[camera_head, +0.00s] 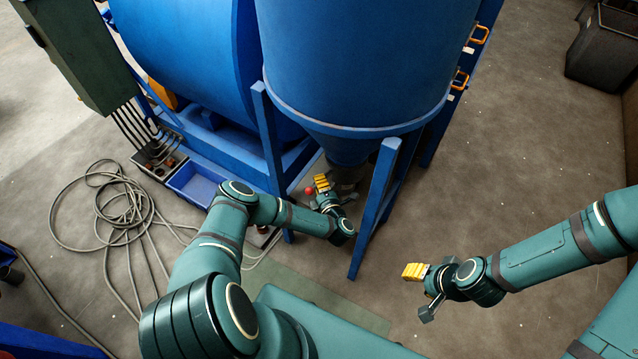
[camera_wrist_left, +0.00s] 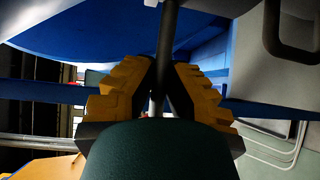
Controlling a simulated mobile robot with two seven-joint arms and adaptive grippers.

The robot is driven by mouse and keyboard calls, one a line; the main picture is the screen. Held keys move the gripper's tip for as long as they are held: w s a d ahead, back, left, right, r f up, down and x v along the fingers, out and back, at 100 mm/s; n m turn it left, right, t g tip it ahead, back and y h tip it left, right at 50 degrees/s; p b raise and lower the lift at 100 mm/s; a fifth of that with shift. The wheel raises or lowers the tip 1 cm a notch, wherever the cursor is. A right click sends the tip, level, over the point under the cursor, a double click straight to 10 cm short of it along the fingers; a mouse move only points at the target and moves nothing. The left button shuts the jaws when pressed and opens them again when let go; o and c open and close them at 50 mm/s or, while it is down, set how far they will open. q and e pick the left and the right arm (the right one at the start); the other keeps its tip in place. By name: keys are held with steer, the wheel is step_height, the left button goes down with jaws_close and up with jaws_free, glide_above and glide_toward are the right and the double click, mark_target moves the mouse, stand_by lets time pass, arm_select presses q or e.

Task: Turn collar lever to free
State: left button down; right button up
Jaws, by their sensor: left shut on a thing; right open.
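The blue hopper (camera_head: 360,60) narrows to a cone with a dark collar (camera_head: 350,174) at its bottom outlet. My left gripper (camera_head: 326,190) is at this collar, between the blue stand legs. In the left wrist view its yellow ridged fingers (camera_wrist_left: 158,88) are shut on a dark rod, the collar lever (camera_wrist_left: 168,38). A red ball knob (camera_head: 309,191) shows just left of the gripper in the head view; whether it belongs to the lever is unclear. The lever's angle is hard to tell. My right gripper (camera_head: 421,291) is open and empty, above bare floor to the right.
Blue stand legs (camera_head: 375,208) stand close on either side of my left gripper. A large blue drum (camera_head: 195,55) is at left, with a blue tray (camera_head: 193,186) below it. A grey cable coil (camera_head: 110,215) lies on the floor. Open floor is at right.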

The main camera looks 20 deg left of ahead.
arm_select(q)
steer(key=shift+w+d, duration=0.1)
steer(key=shift+d, duration=0.1)
steer(key=c, duration=1)
jaws_free()
steer(key=shift+a, duration=0.1)
steer(key=o, duration=0.4)
step_height(320, 180, up, 6)
steer(key=shift+w, duration=0.15)
steer(key=shift+r, duration=2.1)
steer(key=c, duration=0.4)
